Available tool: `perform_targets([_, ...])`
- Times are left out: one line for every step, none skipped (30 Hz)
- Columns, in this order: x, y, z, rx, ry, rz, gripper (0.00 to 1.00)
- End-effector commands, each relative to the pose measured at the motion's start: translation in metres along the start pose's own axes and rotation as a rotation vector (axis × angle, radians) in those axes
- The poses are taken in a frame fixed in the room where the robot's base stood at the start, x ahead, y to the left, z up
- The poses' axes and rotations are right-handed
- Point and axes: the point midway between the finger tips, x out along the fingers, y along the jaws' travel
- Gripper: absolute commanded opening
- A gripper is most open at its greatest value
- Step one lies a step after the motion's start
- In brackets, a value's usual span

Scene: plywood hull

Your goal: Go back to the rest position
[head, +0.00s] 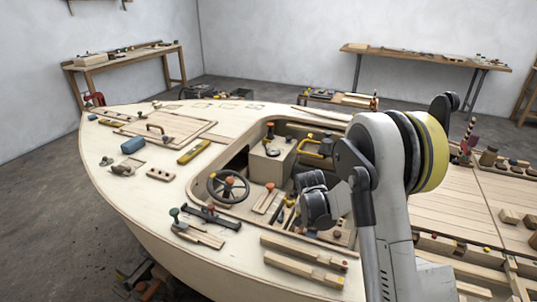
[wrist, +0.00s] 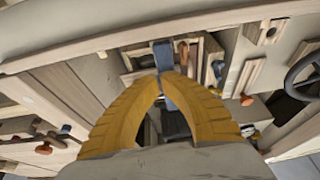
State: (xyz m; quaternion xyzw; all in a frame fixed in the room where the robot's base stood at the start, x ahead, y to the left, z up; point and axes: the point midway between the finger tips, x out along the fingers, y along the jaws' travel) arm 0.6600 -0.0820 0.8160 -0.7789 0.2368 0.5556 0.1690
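In the wrist view my gripper (wrist: 161,76) shows as two yellow ribbed fingers that form an arch. Their tips come together near the middle of the picture, so it looks shut. A blue-grey strip (wrist: 163,55) shows right at and beyond the tips; I see no clear sign that it is held. In the head view my arm reaches down over the open cockpit of the pale plywood hull (head: 150,205). The fingers cannot be made out clearly there.
The steering wheel (head: 228,187) and a wooden box (head: 271,162) stand in the cockpit near my arm. A black-handled tool (head: 212,215), wood strips (head: 303,269) and a blue roll (head: 132,145) lie on the deck. Benches (head: 125,58) stand along the walls. Space above the deck at left is clear.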

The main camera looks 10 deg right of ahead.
Motion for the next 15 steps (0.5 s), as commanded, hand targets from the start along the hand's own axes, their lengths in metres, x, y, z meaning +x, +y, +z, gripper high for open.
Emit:
perform_targets([-0.005, 0.0, 0.0, -0.004, 0.002, -0.003, 0.0])
perform_targets([-0.01, 0.0, -0.001, -0.008, 0.003, -0.005, 0.0])
perform_targets([-0.02, 0.0, -0.001, -0.017, 0.006, -0.01, 0.0])
perform_targets([-0.029, 0.0, -0.001, -0.027, 0.01, -0.015, 0.0])
perform_targets([-0.041, 0.001, 0.0, -0.038, 0.014, -0.022, 0.0])
perform_targets([-0.058, 0.001, 0.0, -0.055, 0.021, -0.032, 0.0])
perform_targets([-0.073, 0.002, 0.001, -0.07, 0.027, -0.041, 0.0])
perform_targets([-0.088, 0.003, 0.004, -0.085, 0.032, -0.05, 0.0])
perform_targets([-0.109, 0.005, 0.007, -0.107, 0.041, -0.063, 0.0])
perform_targets([-0.124, 0.007, 0.01, -0.124, 0.049, -0.072, 0.0])
perform_targets([-0.139, 0.009, 0.014, -0.141, 0.056, -0.081, 0.0])
perform_targets([-0.158, 0.012, 0.019, -0.163, 0.066, -0.094, 0.0])
perform_targets([-0.171, 0.015, 0.024, -0.179, 0.074, -0.103, 0.0])
perform_targets([-0.184, 0.017, 0.029, -0.196, 0.081, -0.112, 0.0])
perform_targets([-0.201, 0.021, 0.037, -0.217, 0.092, -0.124, 0.0])
